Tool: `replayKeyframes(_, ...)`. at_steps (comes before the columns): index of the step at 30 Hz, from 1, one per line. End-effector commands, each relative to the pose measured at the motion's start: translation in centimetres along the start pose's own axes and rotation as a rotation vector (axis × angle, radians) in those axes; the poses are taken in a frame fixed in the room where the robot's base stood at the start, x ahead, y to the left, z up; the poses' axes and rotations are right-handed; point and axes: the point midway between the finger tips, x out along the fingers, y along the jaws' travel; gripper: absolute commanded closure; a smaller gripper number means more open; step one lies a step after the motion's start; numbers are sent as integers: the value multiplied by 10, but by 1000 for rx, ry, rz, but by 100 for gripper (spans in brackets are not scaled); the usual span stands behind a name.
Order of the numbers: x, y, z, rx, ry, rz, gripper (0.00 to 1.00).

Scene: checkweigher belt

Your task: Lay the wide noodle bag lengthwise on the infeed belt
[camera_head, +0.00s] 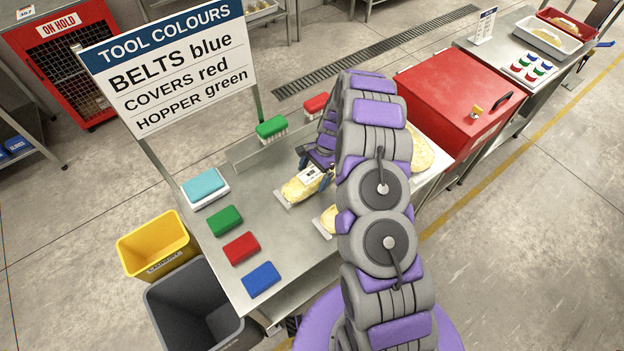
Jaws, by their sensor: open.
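A clear bag of pale yellow noodles (300,188) lies on the steel table, with a white label on its upper right end. My gripper (317,173) is open at that labelled end, one finger on either side; I cannot tell whether they touch it. A second pale bag (328,219) lies nearer, partly hidden by my arm. A larger pale yellow thing (424,155) shows right of my arm, also partly hidden. I cannot tell which one is the wide noodle bag. The infeed belt is not clearly visible; my arm covers the area before the red cover (450,105).
The steel table (222,268) holds green (225,220), red (240,248) and blue (261,279) blocks, brushes (271,128) and a cyan-topped tub (205,187). A tool-colour sign (170,65) stands at its left edge. Yellow (155,245) and grey (195,305) bins stand beside it.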

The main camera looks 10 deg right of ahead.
Motion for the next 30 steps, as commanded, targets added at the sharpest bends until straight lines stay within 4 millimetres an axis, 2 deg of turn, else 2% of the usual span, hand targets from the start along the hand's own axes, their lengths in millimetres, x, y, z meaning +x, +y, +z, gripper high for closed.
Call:
replayKeyframes(3,14,0,0,0,1,1,0)
replayKeyframes(10,14,0,0,0,1,0,1)
replayKeyframes(27,14,0,0,1,1,0,56)
replayKeyframes(30,14,0,0,1,1,0,57)
